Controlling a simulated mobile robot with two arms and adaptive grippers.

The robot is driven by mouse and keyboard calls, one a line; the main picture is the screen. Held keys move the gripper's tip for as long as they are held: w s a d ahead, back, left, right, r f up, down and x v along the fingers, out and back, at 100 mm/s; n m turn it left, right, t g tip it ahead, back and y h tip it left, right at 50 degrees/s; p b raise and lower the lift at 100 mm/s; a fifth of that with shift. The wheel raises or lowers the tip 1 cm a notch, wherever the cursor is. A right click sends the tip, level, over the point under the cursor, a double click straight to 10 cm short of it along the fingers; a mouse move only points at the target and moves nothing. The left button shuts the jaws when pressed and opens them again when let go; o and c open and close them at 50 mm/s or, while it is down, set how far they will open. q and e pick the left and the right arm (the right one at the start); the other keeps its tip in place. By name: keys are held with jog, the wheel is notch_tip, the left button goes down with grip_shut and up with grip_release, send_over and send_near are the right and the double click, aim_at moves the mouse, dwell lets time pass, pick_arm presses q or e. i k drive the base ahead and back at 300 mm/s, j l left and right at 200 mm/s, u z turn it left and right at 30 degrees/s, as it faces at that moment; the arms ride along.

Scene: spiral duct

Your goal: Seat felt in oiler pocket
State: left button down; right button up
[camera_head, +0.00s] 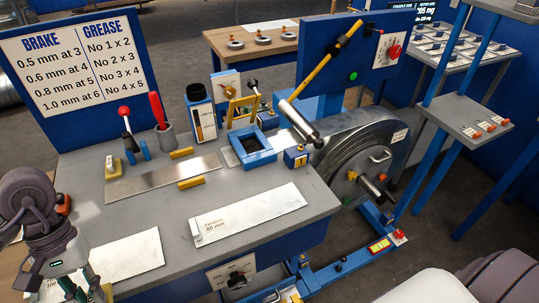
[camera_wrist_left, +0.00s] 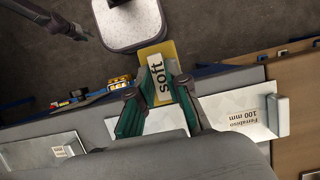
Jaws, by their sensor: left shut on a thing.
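My left gripper (camera_wrist_left: 158,98) has green fingers closed on a yellow felt piece (camera_wrist_left: 170,53) with a white label reading "soft". In the head view this gripper (camera_head: 82,290) is at the bottom left, over the bench's front left edge; the felt is mostly cut off or hidden there. A blue square frame with a dark opening (camera_head: 238,152) stands on the bench, right of a metal strip. A small blue block with a yellow top (camera_head: 296,158) sits to its right. I cannot tell which is the oiler pocket. My right gripper is not in view.
A plate marked 80 mm (camera_head: 248,214) and another plate (camera_head: 125,256) lie on the grey bench. A red-handled tool in a cup (camera_head: 165,138) and a lever (camera_head: 128,143) stand behind. A large grey drum (camera_head: 365,160) and yellow-handled lever (camera_head: 322,70) are at right.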

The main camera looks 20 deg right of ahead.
aim_at(252, 147)
jog(key=k+l+z, duration=0.1)
jog(key=l, duration=0.45)
jog(key=k+l+z, duration=0.1)
jog(key=l, duration=0.5)
jog(key=l+z, duration=0.1)
jog(key=l, duration=0.5)
jog(key=i+l+z, duration=0.15)
jog(key=i+l, duration=0.2)
jog(key=l, duration=0.1)
